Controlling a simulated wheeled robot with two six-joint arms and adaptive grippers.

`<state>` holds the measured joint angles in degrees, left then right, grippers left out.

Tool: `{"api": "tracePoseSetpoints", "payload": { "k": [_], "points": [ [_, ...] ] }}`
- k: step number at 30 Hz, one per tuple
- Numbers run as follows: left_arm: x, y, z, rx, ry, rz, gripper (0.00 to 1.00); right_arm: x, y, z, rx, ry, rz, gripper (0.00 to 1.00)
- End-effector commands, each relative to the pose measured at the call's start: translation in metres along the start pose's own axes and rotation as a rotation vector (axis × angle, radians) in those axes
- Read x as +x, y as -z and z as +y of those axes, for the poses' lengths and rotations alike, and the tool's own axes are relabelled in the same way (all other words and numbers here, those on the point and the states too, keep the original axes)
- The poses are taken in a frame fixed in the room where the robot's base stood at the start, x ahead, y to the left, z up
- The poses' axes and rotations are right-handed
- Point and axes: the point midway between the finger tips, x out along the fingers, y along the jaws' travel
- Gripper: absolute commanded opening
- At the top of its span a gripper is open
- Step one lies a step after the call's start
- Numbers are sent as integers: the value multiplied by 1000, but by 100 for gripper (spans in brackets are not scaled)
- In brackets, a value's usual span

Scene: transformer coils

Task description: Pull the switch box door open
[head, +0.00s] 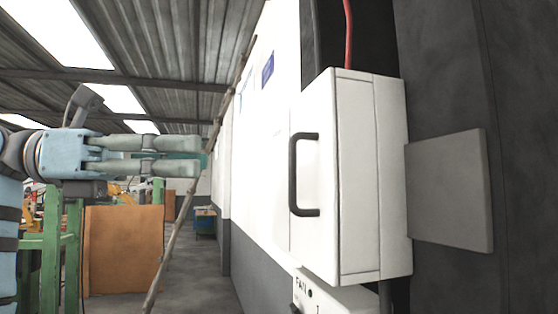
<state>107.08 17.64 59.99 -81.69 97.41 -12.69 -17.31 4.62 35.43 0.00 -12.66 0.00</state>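The switch box (390,180) is a white box mounted on the dark wall at the right. Its door (325,225) is on the left-facing side and looks shut. A black C-shaped handle (294,175) stands upright on the door. My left gripper (203,157) is at the left, level with the handle and pointing right towards it. Its two grey-green fingers are apart, with a narrow gap between them and nothing seen held. It does not touch the handle; clear space shows between them in the picture. My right gripper is not in view.
A red cable (348,35) runs down to the top of the box. A grey plate (450,190) sits right of it, and a second white box (335,297) below. A thin pole (185,220) leans behind my gripper. An orange-brown panel (122,250) stands at lower left.

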Motion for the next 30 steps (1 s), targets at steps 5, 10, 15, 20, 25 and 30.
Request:
{"api": "tracePoseSetpoints", "payload": {
  "k": [5,10,15,20,25,30],
  "points": [
    [53,1,-2,1,7,0,28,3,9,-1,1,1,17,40],
    [96,-1,-1,-2,8,-2,28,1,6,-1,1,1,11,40],
    [115,-1,-2,-2,8,-3,28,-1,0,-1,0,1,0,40],
    [116,-1,-1,-2,6,-4,28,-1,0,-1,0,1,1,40],
    [116,-1,-1,-2,6,-4,13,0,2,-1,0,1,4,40],
    [116,-1,-1,-2,7,-4,0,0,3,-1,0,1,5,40]
  ]
}}
